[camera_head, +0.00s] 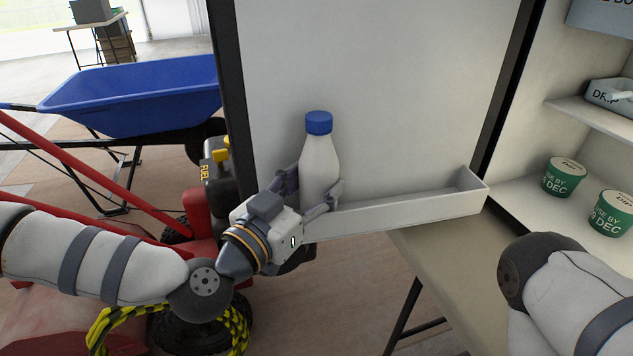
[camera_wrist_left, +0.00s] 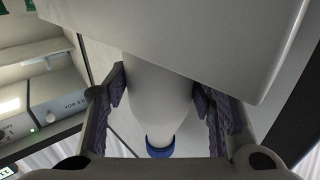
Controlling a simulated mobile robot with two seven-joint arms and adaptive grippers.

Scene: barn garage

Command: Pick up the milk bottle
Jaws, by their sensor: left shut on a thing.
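The milk bottle (camera_head: 320,160) is white with a blue cap and stands upright at the door shelf (camera_head: 420,208) of an open fridge door. Its lower part is hidden behind the shelf's front wall and my gripper. My left gripper (camera_head: 313,190) is shut on the bottle, with one finger on each side of its body. In the left wrist view the bottle (camera_wrist_left: 158,100) lies between both finger pads (camera_wrist_left: 160,95), its blue cap at the bottom of the picture. My right gripper is not in view; only part of my right arm shows at the lower right.
A blue wheelbarrow (camera_head: 135,95) and a red wheeled machine (camera_head: 200,205) stand left of the door. The rest of the door shelf is empty.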

